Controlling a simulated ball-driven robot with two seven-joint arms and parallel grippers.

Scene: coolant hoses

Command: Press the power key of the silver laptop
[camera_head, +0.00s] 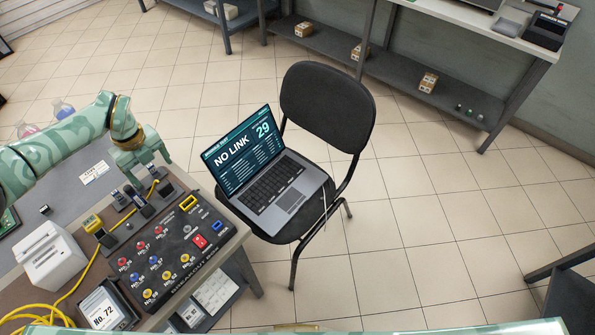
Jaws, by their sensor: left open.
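The silver laptop (291,203) sits open and slightly turned on the seat of a black chair. Its lit screen (240,150) reads "NO LINK" and "29", and its dark keyboard faces up. The power key is too small to pick out. My left gripper (145,170) is open and points down over the back edge of the workbench, left of the laptop and apart from it. It appears to hold nothing. My right gripper is not in view.
The chair's backrest (327,105) rises behind the laptop. A control panel (160,258) with several coloured buttons, a white printer-like box (50,256) and yellow cable (60,300) are on the workbench. Tiled floor right of the chair is clear.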

